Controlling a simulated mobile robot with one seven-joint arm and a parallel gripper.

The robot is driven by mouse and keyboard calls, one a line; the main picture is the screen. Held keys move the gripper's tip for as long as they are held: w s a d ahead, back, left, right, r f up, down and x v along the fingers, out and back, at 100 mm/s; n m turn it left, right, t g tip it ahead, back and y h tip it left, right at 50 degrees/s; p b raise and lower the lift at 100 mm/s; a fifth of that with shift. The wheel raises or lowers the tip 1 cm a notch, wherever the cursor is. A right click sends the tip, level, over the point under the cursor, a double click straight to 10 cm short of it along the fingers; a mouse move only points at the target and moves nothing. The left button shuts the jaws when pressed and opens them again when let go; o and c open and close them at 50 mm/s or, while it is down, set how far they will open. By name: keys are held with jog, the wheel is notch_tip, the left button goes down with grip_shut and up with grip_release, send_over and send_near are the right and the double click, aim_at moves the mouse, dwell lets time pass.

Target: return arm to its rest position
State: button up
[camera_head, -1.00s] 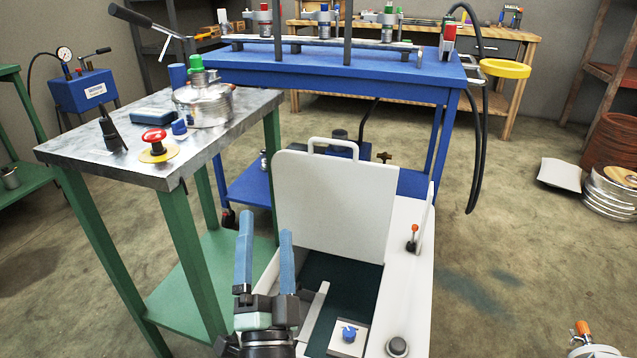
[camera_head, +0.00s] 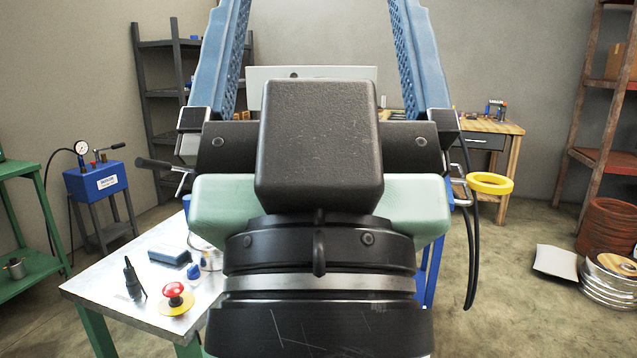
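My gripper (camera_head: 320,60) fills the middle of the head view, raised close to the camera. Its two long blue fingers point up and stand wide apart, reaching to the top edge. Nothing shows held between them; only background shows in the gap. The fingertips run to or past the top of the picture. The black wrist and pale green gripper body hide most of the blue bench and the white lidded box behind.
A metal-topped table (camera_head: 100,288) stands at lower left with a red emergency button (camera_head: 174,292) and a blue block (camera_head: 169,256). A blue gauge unit (camera_head: 97,181) stands at left. A yellow ring (camera_head: 489,183) is at right.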

notch_tip(320, 180, up, 28)
jog(key=p, duration=2.6)
jog(key=shift+r, duration=0.15)
jog(key=shift+a, duration=0.1)
dwell(1.6)
